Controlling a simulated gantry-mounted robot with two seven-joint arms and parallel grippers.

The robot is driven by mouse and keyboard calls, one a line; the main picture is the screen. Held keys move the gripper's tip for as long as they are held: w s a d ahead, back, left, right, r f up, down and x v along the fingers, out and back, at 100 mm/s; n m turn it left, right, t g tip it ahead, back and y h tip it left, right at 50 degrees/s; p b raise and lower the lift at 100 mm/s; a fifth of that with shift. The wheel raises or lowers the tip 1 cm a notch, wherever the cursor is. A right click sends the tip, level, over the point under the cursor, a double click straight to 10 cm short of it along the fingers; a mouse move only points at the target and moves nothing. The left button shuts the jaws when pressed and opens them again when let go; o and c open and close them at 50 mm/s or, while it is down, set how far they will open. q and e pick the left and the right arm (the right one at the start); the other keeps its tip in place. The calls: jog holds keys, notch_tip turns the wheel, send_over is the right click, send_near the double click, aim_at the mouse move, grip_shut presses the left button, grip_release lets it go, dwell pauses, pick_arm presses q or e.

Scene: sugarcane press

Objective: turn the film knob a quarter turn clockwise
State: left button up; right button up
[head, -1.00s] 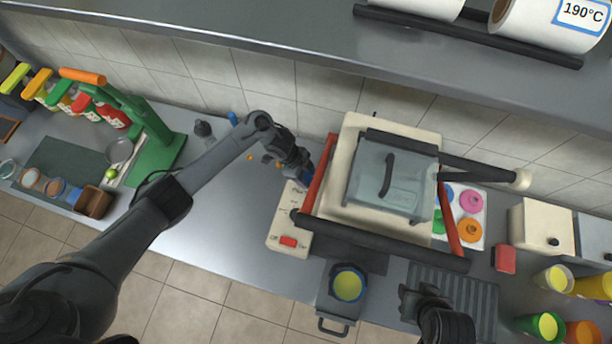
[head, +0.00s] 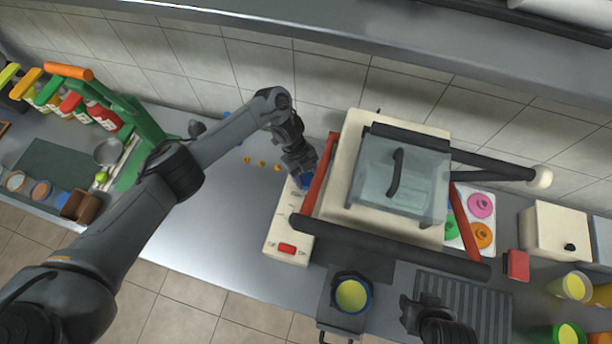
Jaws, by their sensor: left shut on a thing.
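The film knob (head: 304,181) shows as a blue piece at the far end of the cream control panel (head: 283,222), beside the sealing machine's red bar. My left gripper (head: 302,177) is over that end of the panel and shut on the knob. The gripper hides most of the knob, so its pointing direction cannot be read. My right gripper (head: 416,308) hangs at the bottom, near the ribbed drain tray and away from the knob. Its fingers are too unclear to tell open from shut.
The sealing machine (head: 388,190) with red bars (head: 319,188) stands just right of the panel. A red switch (head: 287,249) sits on the panel's near end. A cup of yellow liquid (head: 351,295) stands in front. The counter (head: 222,225) left of the panel is mostly clear.

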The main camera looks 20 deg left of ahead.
dwell(0.3)
pick_arm(q)
jog(key=o, duration=1)
jog(key=shift+o, duration=0.2)
jog(key=shift+w+a+r+p, duration=0.15)
jog(key=shift+r+p, duration=0.15)
jog(key=shift+r, duration=0.2)
jog(key=p+v, duration=0.3)
jog(key=v, duration=0.6)
jog(key=shift+a+r, duration=0.15)
jog(key=shift+r, duration=0.15)
